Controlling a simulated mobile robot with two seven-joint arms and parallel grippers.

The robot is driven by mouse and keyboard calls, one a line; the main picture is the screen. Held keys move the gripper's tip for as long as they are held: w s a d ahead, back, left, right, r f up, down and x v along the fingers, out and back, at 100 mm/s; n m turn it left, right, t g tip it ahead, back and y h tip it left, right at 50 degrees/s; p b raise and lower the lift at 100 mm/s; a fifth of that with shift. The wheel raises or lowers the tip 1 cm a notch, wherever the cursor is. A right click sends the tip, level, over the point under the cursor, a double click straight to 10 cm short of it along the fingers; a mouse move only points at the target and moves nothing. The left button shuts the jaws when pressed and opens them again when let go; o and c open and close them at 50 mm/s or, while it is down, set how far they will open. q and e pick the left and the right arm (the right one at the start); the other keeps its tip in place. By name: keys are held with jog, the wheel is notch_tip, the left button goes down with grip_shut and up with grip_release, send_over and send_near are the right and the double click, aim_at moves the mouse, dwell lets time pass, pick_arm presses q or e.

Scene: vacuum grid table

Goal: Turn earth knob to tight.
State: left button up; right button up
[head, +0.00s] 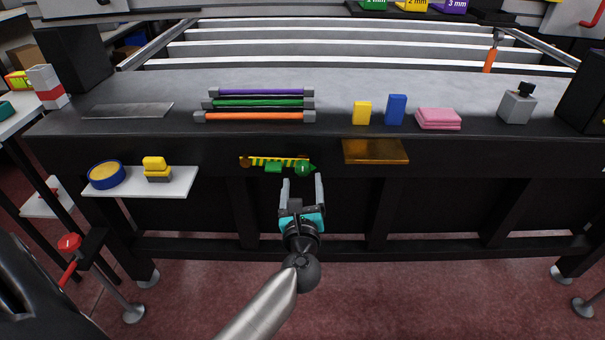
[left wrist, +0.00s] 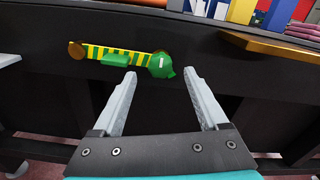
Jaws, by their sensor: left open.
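The earth knob (head: 304,168) is a green lobed knob with a white mark, on the table's dark front rail. It sits at the right end of a green-and-yellow striped strap (head: 268,160). In the left wrist view the knob (left wrist: 160,65) lies ahead of the fingertips, and a green block (left wrist: 115,60) shows on the strap to its left. My left gripper (head: 302,182) is open and empty, pointing at the rail just below the knob. In the left wrist view its two fingers (left wrist: 161,76) are spread, with the knob between and beyond the tips. My right gripper is not in view.
A copper-coloured plate (head: 375,151) juts from the rail to the right of the knob. A white shelf (head: 180,184) with a blue-and-yellow roll and a yellow block is at left. The rail around the knob is otherwise clear.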

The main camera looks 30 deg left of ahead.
aim_at(302, 171)
pick_arm(q)
jog(key=shift+b+x, duration=0.45)
jog(key=shift+x, duration=2)
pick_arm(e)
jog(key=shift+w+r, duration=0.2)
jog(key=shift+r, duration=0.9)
pick_arm(q)
jog(key=shift+c, duration=0.3)
grip_shut()
